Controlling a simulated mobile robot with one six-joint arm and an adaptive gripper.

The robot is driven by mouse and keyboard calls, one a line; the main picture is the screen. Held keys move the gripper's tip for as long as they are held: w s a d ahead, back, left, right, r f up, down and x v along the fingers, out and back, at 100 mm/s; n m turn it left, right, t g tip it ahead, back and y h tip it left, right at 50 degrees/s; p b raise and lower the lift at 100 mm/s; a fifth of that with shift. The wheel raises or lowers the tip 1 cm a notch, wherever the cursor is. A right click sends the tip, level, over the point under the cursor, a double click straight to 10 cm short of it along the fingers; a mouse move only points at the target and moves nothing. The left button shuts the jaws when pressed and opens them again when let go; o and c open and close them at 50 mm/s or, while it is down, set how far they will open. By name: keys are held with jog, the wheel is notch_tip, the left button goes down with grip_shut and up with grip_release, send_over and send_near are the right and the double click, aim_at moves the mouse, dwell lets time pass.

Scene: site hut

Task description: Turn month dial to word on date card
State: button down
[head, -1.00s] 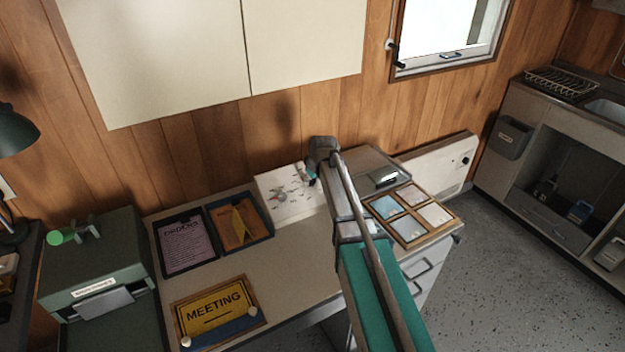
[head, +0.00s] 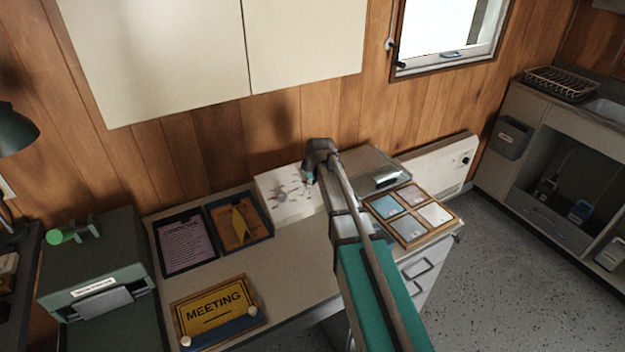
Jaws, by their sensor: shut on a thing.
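A white panel (head: 268,183) with small red and grey dial parts stands on the back of the desk against the wood wall. Its printing is too small to read, and I cannot pick out the date card for certain. My gripper (head: 306,182) is at the panel's right part, shut on what appears to be the month dial there. The gripper and arm hide most of that dial and the panel's right edge. A red pointer-like part (head: 279,196) shows to the left of the gripper.
A yellow MEETING sign (head: 214,305) lies at the desk's front left. Two dark trays (head: 157,229) with papers are left of the panel. A wooden frame with several coloured panes (head: 411,241) lies right of my arm. A grey box (head: 375,160) stands behind it. The desk's middle is clear.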

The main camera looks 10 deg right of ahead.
jog(key=n, duration=0.4)
jog(key=shift+w+d+n, duration=0.15)
jog(key=shift+n, duration=0.15)
dwell(0.4)
jog(key=shift+c, duration=2.2)
grip_release()
jog(key=shift+o, duration=0.6)
